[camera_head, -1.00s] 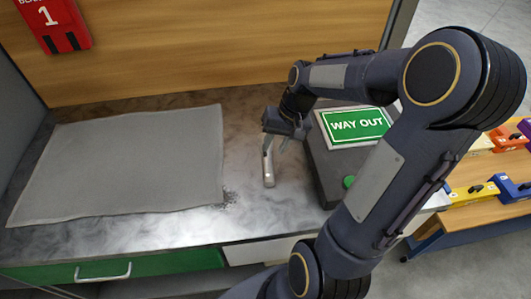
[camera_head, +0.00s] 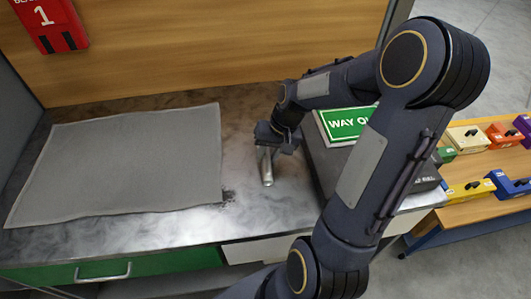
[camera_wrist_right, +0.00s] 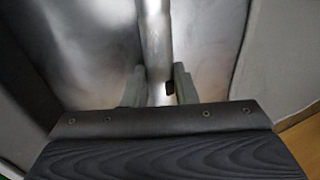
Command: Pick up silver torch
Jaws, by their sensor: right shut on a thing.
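The silver torch (camera_head: 266,168) is a slim, light metal cylinder on the grey worktop, right of the grey mat. In the right wrist view the torch (camera_wrist_right: 156,40) runs up from between the two fingers. My right gripper (camera_head: 266,147) is over its far end and is shut on it. In the right wrist view the fingers of the right gripper (camera_wrist_right: 160,88) sit on either side of the torch. The torch's far end is hidden by the gripper in the head view. My left gripper is not in view.
A grey mat (camera_head: 125,165) covers the worktop's left part. A dark box with a green WAY OUT sign (camera_head: 347,123) stands just right of the torch. A wooden back panel (camera_head: 200,50) closes the rear. Coloured blocks sit on a bench (camera_head: 480,168) at right.

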